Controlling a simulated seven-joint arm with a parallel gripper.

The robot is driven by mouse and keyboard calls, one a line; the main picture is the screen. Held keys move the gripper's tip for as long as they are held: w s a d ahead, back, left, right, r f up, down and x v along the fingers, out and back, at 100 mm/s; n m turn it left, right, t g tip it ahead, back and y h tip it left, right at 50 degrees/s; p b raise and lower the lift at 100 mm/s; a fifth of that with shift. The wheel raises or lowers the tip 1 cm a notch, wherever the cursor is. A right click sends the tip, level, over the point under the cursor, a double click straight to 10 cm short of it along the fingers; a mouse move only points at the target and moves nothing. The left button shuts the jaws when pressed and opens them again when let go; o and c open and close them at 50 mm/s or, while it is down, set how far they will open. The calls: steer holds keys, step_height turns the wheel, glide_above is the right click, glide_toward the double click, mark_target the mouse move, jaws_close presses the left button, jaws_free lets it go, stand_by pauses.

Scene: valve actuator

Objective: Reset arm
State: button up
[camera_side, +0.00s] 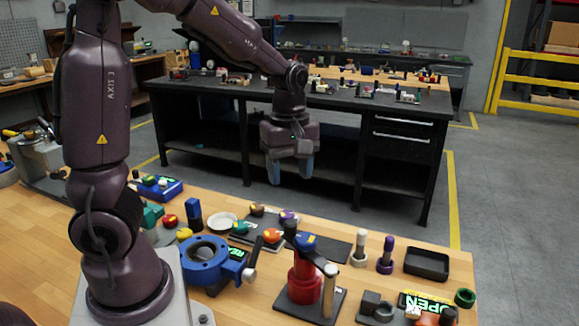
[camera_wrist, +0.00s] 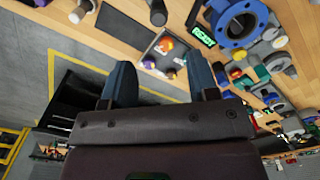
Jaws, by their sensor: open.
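My gripper (camera_side: 290,170) hangs from my raised arm with its blue fingers pointing down. In the side view it is above and behind the far edge of the wooden table, in front of the dark workbench. In the wrist view my gripper (camera_wrist: 160,82) shows two blue fingers spread apart with nothing between them. A blue round valve body (camera_side: 205,262) stands on the table near my base, with a small green display beside it. It also shows in the wrist view (camera_wrist: 235,22) at the top. A red valve actuator (camera_side: 304,283) stands on a dark plate in the table's middle.
A white dish (camera_side: 222,221) and several small coloured knobs lie at the middle back. The air around my gripper looks clear.

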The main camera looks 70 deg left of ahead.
steer(key=shift+r, duration=0.35)
steer(key=s+d+r+m+t, duration=0.5)
steer(key=s+d+r+m, duration=0.3)
steer(key=m, duration=1)
steer(key=shift+s+d+t, duration=0.3)
steer(key=shift+s+d, duration=0.6)
steer(key=shift+s, duration=0.15)
